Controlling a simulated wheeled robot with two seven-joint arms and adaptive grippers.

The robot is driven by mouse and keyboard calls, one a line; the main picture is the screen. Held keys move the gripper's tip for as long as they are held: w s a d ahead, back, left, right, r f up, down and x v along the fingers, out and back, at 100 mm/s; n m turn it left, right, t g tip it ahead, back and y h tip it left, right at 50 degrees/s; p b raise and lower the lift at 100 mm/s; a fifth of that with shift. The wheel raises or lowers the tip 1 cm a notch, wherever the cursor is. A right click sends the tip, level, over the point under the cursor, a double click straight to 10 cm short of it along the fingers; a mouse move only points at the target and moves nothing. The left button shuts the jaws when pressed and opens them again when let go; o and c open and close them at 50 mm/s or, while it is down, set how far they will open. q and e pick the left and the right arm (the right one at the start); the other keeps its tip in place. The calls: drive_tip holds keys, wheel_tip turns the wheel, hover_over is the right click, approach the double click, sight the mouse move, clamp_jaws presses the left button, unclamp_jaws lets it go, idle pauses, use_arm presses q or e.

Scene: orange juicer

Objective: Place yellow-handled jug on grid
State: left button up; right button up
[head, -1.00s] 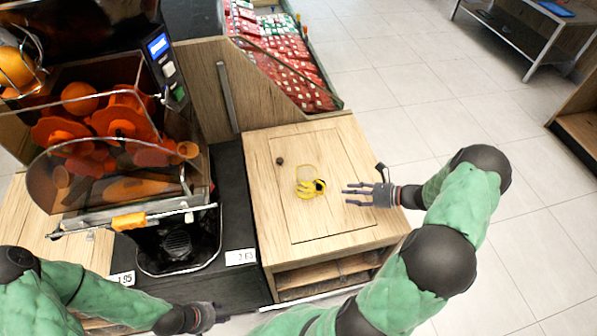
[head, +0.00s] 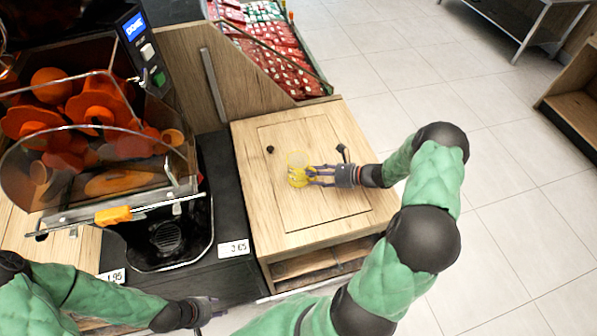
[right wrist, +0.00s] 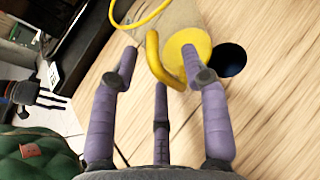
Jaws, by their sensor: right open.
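The yellow-handled jug (head: 298,174) is on the wooden cabinet top, with a see-through body and yellow parts. In the right wrist view the jug (right wrist: 177,72) shows its yellow handle and round yellow end between my spread fingers. My right gripper (head: 310,174) is open at the jug's right side; one fingertip overlaps the yellow end, and I cannot tell if it touches. My left gripper (head: 212,307) is at the bottom, away from the jug, its fingers outstretched. The black grid (head: 167,237) is in the dark recess below the juicer, left of the cabinet.
The orange juicer (head: 90,150) with its clear cover stands at left. A red-filled display bin (head: 270,50) is behind. A price tag (head: 233,248) is on the black counter edge.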

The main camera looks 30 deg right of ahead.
drive_tip(key=shift+w+a, duration=0.15)
drive_tip(key=shift+w, duration=0.05)
clamp_jaws()
idle(0.3)
drive_tip(key=shift+r+p, duration=0.4)
drive_tip(key=shift+r, duration=0.35)
drive_tip(key=s+a+r+p, duration=0.5)
drive_tip(key=s+a+r, duration=0.4)
drive_tip(key=s+r, duration=0.1)
drive_tip(key=shift+s+r+p, duration=0.3)
drive_tip(key=shift+r, duration=0.4)
